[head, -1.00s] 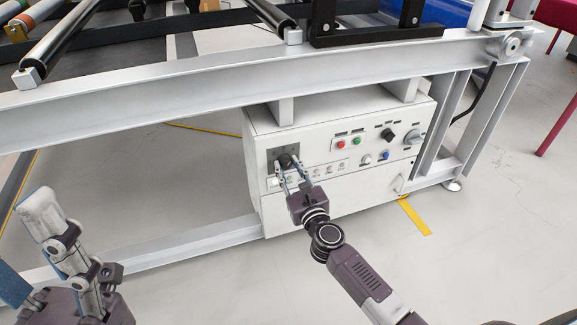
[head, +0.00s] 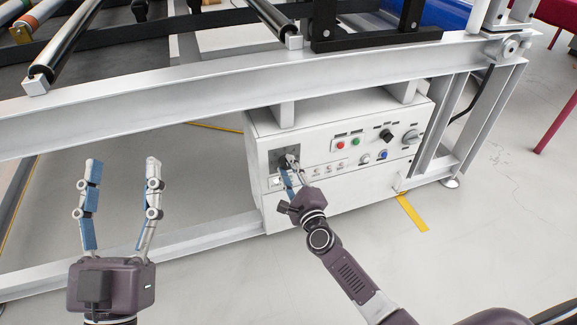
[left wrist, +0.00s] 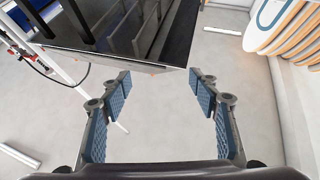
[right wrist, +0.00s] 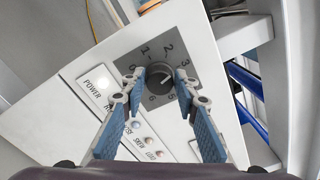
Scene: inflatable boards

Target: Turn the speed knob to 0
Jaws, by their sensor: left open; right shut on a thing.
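The speed knob (right wrist: 158,76) is a dark round knob on a grey plate (right wrist: 187,42) with numbers around it, in the right wrist view. A pale mark shows on its face, but I cannot tell exactly which number it points at. My right gripper (right wrist: 157,82) is shut on the knob, one finger on each side. In the head view, my right gripper (head: 287,165) reaches the knob's plate (head: 280,150) at the control box's left end, and the fingers hide most of the knob. My left gripper (head: 120,165) is open and empty, left of the box.
The white control box (head: 340,190) hangs under a grey metal frame beam (head: 190,95). Floor in front is clear.

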